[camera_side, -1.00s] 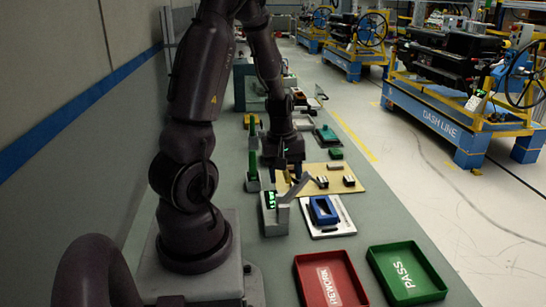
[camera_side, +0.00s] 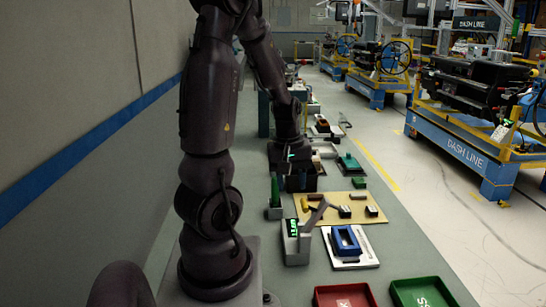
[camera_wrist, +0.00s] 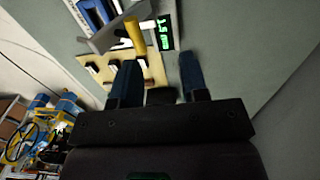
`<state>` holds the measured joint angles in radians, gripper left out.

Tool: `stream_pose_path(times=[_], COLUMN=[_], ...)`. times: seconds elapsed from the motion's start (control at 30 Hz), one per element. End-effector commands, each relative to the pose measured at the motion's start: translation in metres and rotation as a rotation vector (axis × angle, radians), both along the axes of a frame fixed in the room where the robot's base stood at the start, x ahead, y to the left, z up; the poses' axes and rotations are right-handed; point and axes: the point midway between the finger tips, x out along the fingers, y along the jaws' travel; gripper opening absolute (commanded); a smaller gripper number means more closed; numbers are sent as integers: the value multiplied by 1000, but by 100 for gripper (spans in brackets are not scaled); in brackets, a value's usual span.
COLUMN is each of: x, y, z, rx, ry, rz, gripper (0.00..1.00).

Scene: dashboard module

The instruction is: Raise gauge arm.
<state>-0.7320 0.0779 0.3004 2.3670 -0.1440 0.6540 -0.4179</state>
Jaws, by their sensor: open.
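The gauge (camera_side: 296,243) is a grey block with a lit green display, standing on the bench. Its grey gauge arm (camera_side: 318,215) slants up to the right in the side view. In the wrist view the grey arm (camera_wrist: 112,38) lies at the top, beside the green display (camera_wrist: 165,32). A yellow cylinder (camera_wrist: 135,36) overlaps the arm there; I cannot tell whether it is attached. My gripper (camera_wrist: 160,70) is open and empty, its two dark blue fingers apart and clear of the gauge arm. In the side view my gripper (camera_side: 295,178) is beyond the gauge.
A tan board (camera_side: 340,216) with small dark and pale parts lies beyond the gauge. A blue frame on a white plate (camera_side: 368,261) is to its right. Red (camera_side: 345,288) and green (camera_side: 420,283) trays are in front. A green upright piece (camera_side: 275,195) stands left of the board.

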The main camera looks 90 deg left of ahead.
Motion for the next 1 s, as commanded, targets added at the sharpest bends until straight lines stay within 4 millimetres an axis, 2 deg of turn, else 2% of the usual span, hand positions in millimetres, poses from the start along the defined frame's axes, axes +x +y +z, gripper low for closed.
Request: stream_pose_path(times=[1.0], x=[-40], y=[0], z=[58], rx=[1], ry=[-2], rz=[1], gripper=[41])
